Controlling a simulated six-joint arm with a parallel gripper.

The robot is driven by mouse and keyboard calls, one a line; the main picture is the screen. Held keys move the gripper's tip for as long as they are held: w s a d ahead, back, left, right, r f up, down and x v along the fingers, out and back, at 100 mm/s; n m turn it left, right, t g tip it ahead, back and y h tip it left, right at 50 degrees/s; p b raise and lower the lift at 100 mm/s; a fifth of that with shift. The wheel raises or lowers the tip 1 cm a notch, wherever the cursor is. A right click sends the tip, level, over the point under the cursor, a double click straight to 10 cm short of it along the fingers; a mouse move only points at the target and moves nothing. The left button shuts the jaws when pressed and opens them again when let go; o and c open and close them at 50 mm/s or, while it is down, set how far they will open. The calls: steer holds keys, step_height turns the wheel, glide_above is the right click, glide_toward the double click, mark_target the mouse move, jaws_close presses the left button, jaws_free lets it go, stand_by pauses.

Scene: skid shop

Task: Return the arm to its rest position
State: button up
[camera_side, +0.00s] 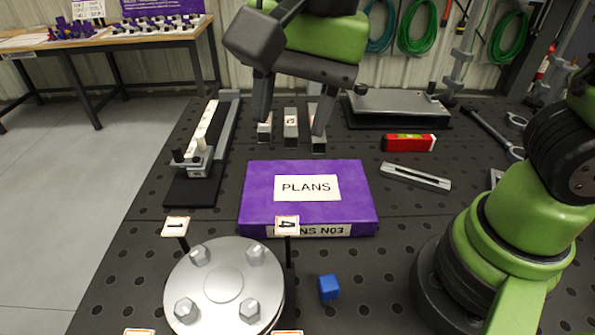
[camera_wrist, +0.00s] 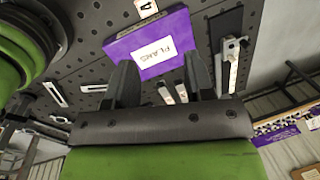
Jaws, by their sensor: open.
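My gripper (camera_side: 290,110) is in the upper middle of the side view. Its two dark fingers point down and stand apart, with nothing between them. It hangs above the table, behind the purple box labelled PLANS (camera_side: 260,205) as seen from the side camera. In the wrist view the gripper (camera_wrist: 158,80) is also open and empty, and the purple box (camera_wrist: 125,48) lies beyond its fingertips. My green arm base stands at the right of the side view.
On the perforated dark table (camera_side: 400,230) are a round bolted flange (camera_side: 224,284), a blue cube (camera_side: 328,287), a red level (camera_side: 408,143), a grey slotted bar (camera_side: 415,177), a clamp fixture (camera_side: 205,140) and several small blocks (camera_side: 291,125). A grey plate (camera_side: 395,103) lies at the back.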

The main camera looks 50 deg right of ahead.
steer(key=s+d+r+n+t, duration=0.2)
steer(key=s+d+n, duration=0.1)
steer(key=s+d, duration=0.1)
steer(key=s+d+r+n+t, duration=0.3)
steer(key=s+d+n, duration=0.1)
steer(key=d, duration=0.3)
steer(key=shift+s+d+t, duration=0.25)
steer(key=shift+s+t, duration=0.05)
steer(key=shift+s, duration=0.2)
stand_by(2.0)
